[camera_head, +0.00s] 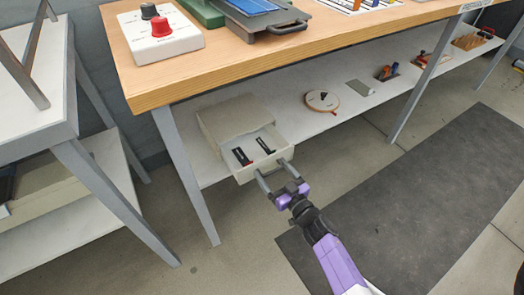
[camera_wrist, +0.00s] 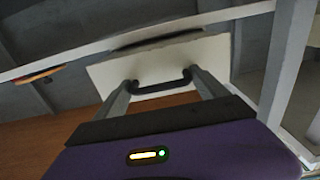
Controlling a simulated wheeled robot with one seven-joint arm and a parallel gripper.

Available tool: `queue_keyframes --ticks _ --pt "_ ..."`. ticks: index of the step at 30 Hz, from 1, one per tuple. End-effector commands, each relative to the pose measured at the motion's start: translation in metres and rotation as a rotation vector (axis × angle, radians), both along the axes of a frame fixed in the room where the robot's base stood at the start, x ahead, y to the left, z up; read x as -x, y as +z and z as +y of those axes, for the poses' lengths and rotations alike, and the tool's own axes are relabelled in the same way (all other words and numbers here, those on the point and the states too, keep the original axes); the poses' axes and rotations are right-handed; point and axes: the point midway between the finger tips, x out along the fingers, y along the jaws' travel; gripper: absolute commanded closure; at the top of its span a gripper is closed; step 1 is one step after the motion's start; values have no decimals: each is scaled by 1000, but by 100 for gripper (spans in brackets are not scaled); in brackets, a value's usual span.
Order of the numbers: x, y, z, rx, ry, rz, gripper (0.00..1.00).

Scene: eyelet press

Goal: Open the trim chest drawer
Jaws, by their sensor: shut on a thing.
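The trim chest (camera_head: 228,113) is a pale beige box on the white lower shelf under the workbench. Its drawer (camera_head: 247,172) stands out of the body, with its inside open to view. Two dark pieces (camera_head: 254,151) lie in the drawer. My gripper (camera_head: 272,167) is at the drawer front, coming from the aisle side. In the wrist view the black bar handle (camera_wrist: 160,89) on the pale drawer front (camera_wrist: 165,62) lies between my two fingers, and my gripper is shut on it. The handle is hard to make out in the head view.
A grey table leg (camera_head: 186,173) stands left of the chest. A round wooden disc (camera_head: 322,100) and other small items lie farther right on the shelf. The bench top (camera_head: 215,65) overhangs the chest. Open floor and a dark mat (camera_head: 410,190) lie in front.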

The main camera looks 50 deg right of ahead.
Motion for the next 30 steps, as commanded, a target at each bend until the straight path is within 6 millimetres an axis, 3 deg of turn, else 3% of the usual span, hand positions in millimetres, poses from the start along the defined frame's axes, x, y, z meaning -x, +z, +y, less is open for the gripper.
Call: queue_keyframes --ticks 4,14,15,16,30 --pt "22 1 2 -2 -8 1 90" --pt "26 0 2 0 -11 0 90" --pt "26 0 2 0 -11 0 15" --pt "26 0 2 0 -11 0 9" --pt "31 0 7 -2 -5 2 9"
